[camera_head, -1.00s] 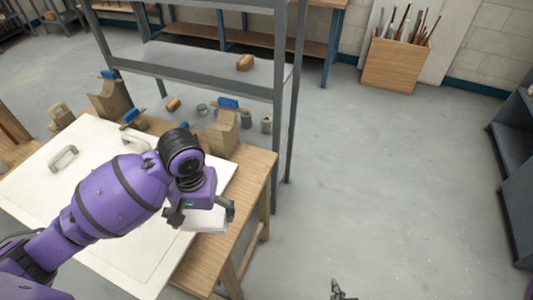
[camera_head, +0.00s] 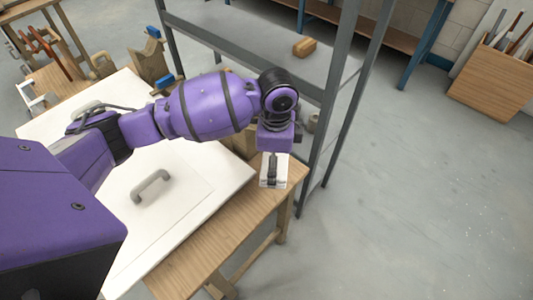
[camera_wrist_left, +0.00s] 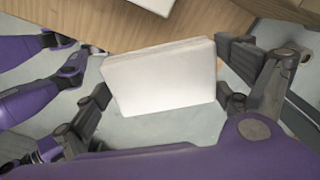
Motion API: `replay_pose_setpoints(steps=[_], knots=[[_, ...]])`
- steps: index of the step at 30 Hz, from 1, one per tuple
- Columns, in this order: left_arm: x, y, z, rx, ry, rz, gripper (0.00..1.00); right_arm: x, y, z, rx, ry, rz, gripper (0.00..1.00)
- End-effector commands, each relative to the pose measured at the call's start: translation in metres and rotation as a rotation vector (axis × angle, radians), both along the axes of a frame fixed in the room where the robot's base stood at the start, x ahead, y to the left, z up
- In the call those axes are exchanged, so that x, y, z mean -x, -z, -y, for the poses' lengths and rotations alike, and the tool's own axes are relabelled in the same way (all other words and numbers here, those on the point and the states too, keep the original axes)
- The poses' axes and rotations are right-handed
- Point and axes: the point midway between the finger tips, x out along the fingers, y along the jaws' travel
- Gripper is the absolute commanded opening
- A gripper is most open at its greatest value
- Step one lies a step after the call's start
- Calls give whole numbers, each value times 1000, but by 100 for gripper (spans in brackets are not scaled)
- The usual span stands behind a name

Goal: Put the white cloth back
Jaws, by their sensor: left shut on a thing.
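The white cloth (camera_head: 267,181) is a flat, folded block in the head view, hanging under my left gripper (camera_head: 272,170) by the right end of the wooden table. In the left wrist view the cloth (camera_wrist_left: 160,78) sits between the two dark fingers of my left gripper (camera_wrist_left: 163,100), which is shut on it. Bare floor and the table edge show around the cloth there, so it appears held clear of the tabletop. My right gripper is not seen in either current view.
The wooden table (camera_head: 205,255) carries a white panel (camera_head: 205,207) with grey handles (camera_head: 151,186). A grey metal rack (camera_head: 335,95) stands close behind the gripper, with a wooden-backed brush (camera_head: 305,47) on its shelf. A wooden bin (camera_head: 492,82) stands far right. Floor at right is clear.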

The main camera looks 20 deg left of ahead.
Motion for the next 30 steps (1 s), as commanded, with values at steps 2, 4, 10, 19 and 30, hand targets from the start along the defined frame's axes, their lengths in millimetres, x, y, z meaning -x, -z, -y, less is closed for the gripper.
replay_pose_setpoints(steps=[2, 4, 10, 19, 30], knots=[[-20, 3, 6, 4, 174, 10, 72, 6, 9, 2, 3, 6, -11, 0], [-33, 3, 9, 8, 311, 16, 72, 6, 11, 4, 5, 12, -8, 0], [-56, -1, 15, 14, 559, 33, 72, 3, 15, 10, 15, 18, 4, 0], [-60, 26, 16, 16, 621, 36, 72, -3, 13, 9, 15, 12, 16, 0], [-60, 77, 16, 16, 620, 35, 72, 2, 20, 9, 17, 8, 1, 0]])
